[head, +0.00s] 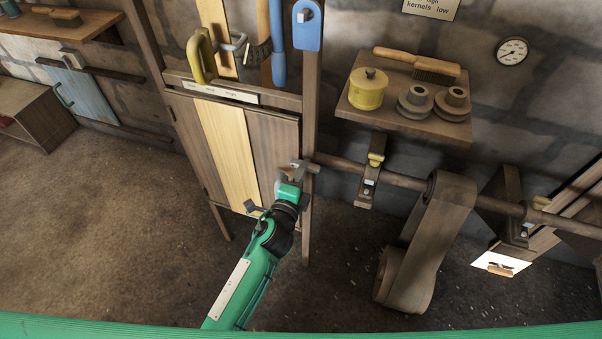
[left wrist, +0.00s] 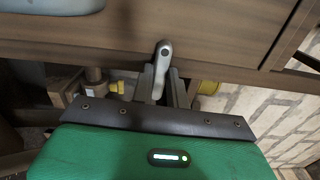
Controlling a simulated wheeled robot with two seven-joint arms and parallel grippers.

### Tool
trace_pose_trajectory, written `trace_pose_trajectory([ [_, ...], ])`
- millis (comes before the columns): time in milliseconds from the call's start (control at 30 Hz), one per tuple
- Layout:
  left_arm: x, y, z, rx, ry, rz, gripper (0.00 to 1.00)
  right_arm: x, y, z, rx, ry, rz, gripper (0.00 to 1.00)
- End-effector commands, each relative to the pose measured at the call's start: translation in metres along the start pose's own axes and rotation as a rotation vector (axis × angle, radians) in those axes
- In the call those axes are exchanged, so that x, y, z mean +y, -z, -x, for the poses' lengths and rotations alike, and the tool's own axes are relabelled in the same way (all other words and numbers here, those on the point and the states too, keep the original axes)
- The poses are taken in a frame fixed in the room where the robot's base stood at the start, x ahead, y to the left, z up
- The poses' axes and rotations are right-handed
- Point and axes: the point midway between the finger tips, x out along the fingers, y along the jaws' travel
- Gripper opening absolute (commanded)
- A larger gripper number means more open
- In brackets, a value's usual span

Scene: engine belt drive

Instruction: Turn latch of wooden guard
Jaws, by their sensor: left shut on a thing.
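The wooden guard (head: 192,129) is a boarded panel with a pale plank down its middle, set in a brown wooden frame. Its latch (head: 311,167) is a small grey metal lever at the right edge, partly hidden by my gripper. My left gripper (head: 298,170) reaches up to it and is shut on it. In the left wrist view, the latch (left wrist: 164,52) shows as a rounded grey lever pointing down from the brown wood, with its lower end between the fingers of my left gripper (left wrist: 161,86). My right gripper is in neither view.
A yellow-handled tool (head: 202,58) and a blue tool (head: 278,50) hang above the guard. A shelf (head: 435,126) with a yellow tin and brush is to the right. Below it a shaft (head: 400,180) carries a broad belt (head: 437,235). The floor at left is clear.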

Motion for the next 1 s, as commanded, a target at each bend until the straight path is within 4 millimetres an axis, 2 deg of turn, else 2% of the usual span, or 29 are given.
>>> trace_pose_trajectory([
  [633, 0.0015, -0.0004, 0.0004, -0.001, -0.003, 0.048, 0.0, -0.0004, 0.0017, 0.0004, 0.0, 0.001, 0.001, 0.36],
  [667, 0.0015, -0.0004, 0.0004, -0.001, -0.003, 0.048, 0.21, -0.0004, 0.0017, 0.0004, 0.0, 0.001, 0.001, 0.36],
  [733, 0.0014, -0.0003, 0.0003, -0.001, -0.003, 0.048, 0.35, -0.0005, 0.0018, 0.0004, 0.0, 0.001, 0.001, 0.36],
  [1000, 0.0007, -0.0002, 0.0003, -0.001, -0.001, 0.047, 0.37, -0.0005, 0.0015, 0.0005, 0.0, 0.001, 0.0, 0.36],
])
